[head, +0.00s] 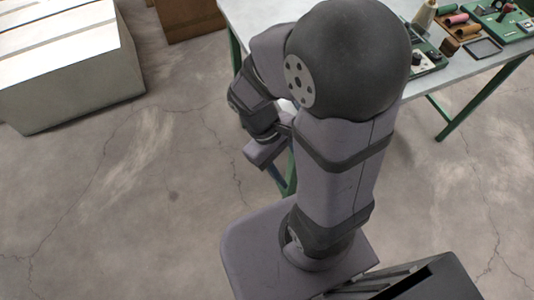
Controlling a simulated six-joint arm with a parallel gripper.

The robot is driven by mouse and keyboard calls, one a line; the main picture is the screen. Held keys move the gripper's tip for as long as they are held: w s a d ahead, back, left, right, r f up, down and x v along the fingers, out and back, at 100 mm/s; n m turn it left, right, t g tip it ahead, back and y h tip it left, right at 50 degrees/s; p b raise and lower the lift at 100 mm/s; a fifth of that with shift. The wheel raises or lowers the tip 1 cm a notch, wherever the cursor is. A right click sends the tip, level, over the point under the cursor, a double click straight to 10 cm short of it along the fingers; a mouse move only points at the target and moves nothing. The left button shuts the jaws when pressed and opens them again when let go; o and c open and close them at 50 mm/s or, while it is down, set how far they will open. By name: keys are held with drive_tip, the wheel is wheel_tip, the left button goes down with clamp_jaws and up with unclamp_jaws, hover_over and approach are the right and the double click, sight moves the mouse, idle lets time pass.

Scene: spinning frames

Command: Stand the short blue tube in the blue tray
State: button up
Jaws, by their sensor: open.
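No short blue tube and no blue tray can be made out in the head view. My arm stands in front of much of the worktable (265,12) and hides part of its top. My gripper (268,150) is small and partly covered by my own arm. It hangs by the table's near left edge, apart from the objects on the table. Its jaws are open, and I see nothing held in it.
On the table's right part are a beige cone (424,15), a pink roll (457,19), a brown cylinder (449,46), a dark shallow tray (483,48) and green boards (518,27). A pale crate (70,75) stands at left. The concrete floor between is clear.

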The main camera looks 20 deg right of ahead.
drive_tip(key=w+a+r+m+t+y, duration=0.1)
drive_tip(key=w+a+m+t+y, duration=0.2)
drive_tip(key=w+a+m, duration=0.1)
drive_tip(key=shift+w+r+t, duration=0.3)
drive_tip(key=shift+r, duration=0.05)
drive_tip(key=shift+a, duration=0.1)
wheel_tip(320, 180, up, 7)
drive_tip(key=p, duration=0.7)
wheel_tip(320, 180, down, 10)
drive_tip(key=b, duration=1)
drive_tip(key=shift+f, duration=0.15)
wheel_tip(320, 180, down, 25)
drive_tip(key=b, duration=2.5)
